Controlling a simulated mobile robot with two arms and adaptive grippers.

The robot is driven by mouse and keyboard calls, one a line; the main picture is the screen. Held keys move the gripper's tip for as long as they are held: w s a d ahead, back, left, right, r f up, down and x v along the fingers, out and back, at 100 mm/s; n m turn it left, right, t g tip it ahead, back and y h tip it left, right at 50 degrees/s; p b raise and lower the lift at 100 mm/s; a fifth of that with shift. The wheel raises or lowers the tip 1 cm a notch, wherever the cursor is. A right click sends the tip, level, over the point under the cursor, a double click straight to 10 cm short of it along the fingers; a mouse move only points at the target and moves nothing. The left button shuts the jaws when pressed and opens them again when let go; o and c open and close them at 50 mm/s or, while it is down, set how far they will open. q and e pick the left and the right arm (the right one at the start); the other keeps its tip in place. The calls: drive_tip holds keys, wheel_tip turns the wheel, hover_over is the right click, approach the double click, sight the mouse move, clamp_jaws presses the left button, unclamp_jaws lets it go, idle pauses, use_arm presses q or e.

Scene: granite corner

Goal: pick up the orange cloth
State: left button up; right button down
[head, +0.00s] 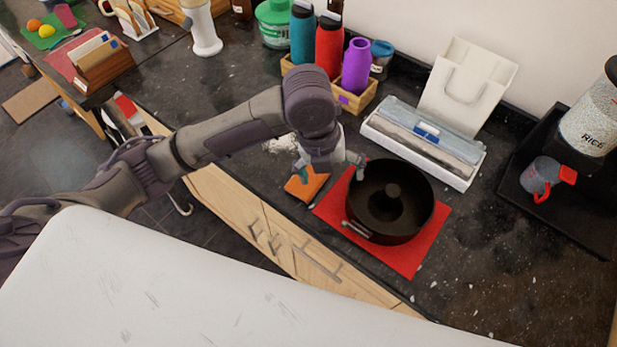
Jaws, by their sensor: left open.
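The orange cloth (306,187) lies small and folded on the dark granite counter, near its front edge, just left of the red mat. My left gripper (331,174) is open, directly above and beside the cloth. One finger is near the cloth's upper left and the other reaches toward the cake pan. I cannot tell whether a finger touches the cloth. The wrist hides the area just behind it. My right gripper does not show.
A dark ring cake pan (415,212) sits on a red mat (409,263) right of the cloth. Behind stand a wooden bottle crate (351,103) and a white box of wraps (452,174). A whitish crumpled thing (281,144) lies behind the cloth. The counter's right front is clear.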

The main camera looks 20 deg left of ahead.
use_arm(q)
drive_tip(key=w+a+r+m+y, duration=0.2)
drive_tip(key=w+a+r+m, duration=0.2)
drive_tip(key=a+r+m, duration=0.15)
drive_tip(key=p, duration=0.2)
approach(306, 193)
drive_tip(key=shift+m+g, duration=0.4)
drive_tip(key=shift+m, duration=0.05)
drive_tip(key=w+f, duration=0.2)
drive_tip(key=w, duration=0.1)
drive_tip(key=w+f, duration=0.1)
drive_tip(key=w, duration=0.1)
drive_tip(key=shift+a+f, duration=0.25)
drive_tip(key=shift+a, duration=0.15)
drive_tip(key=f+p, duration=0.1)
drive_tip(key=f, duration=0.3)
drive_tip(key=shift+s+d+f+p, duration=0.1)
drive_tip(key=shift+s+f+p, duration=0.1)
drive_tip(key=shift+f+p, duration=0.15)
drive_tip(key=shift+f, duration=0.45)
drive_tip(key=c, duration=1.2)
drive_tip(key=shift+r, duration=0.1)
